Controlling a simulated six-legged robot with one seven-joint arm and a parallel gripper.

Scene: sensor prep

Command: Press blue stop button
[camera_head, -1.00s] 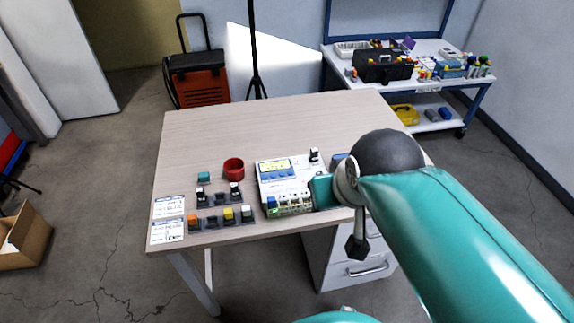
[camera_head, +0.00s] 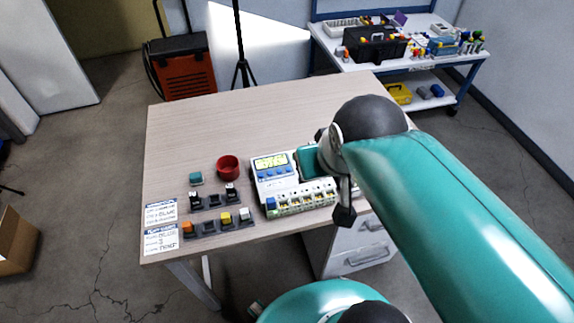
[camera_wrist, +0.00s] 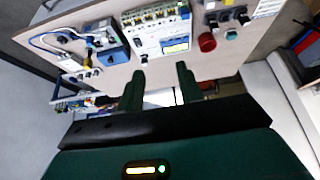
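A white device (camera_head: 262,190) with a yellow-lit screen (camera_head: 270,161) stands on the table. Small blue buttons (camera_head: 275,178) sit below its screen; I cannot tell which one is the stop button. Finger contact cannot be told.
Holders with coloured blocks (camera_head: 226,218) and written cards (camera_head: 160,240) lie further left. A blue unit with cables (camera_wrist: 110,50) shows in the wrist view. The table's back (camera_head: 260,110) is clear.

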